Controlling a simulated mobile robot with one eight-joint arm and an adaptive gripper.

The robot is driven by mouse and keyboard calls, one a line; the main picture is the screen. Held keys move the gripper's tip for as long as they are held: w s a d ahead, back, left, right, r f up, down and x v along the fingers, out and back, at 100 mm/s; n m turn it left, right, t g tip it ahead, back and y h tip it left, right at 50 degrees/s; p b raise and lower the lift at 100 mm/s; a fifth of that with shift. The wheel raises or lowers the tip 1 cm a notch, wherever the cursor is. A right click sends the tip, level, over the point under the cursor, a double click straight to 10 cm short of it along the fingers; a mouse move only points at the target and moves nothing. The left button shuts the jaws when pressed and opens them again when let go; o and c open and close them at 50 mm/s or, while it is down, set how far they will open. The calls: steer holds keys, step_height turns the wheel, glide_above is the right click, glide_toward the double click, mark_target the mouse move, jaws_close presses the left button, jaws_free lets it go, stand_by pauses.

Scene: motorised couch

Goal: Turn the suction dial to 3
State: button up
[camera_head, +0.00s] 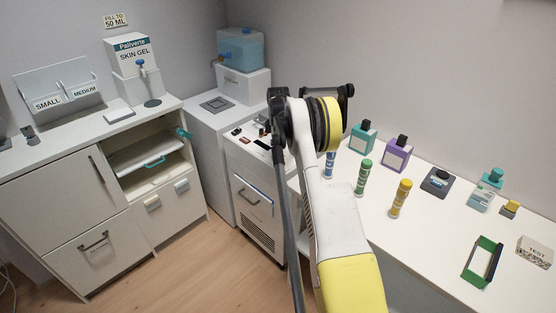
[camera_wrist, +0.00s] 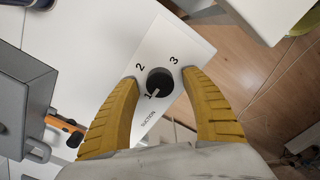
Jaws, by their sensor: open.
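The suction dial (camera_wrist: 160,81) is a round black knob on a white plate (camera_wrist: 187,36) in the wrist view. The plate is printed with 1, 2, 3 and SUCTION. The knob's white pointer mark is aimed at the 1. My gripper (camera_wrist: 160,76) is open, with one yellow finger on each side of the knob. Its fingertips are close to the knob; gaps seem to show on both sides, but I cannot tell the depth. In the head view my arm hides the gripper and the dial.
A grey box (camera_wrist: 25,95) and an orange-and-black item (camera_wrist: 66,128) lie left of the dial in the wrist view. In the head view, a white cart (camera_head: 255,185) stands behind my arm, and a counter (camera_head: 430,235) with several bottles is at right.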

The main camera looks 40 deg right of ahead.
steer(key=shift+f, duration=0.15)
steer(key=shift+c, duration=0.4)
jaws_close()
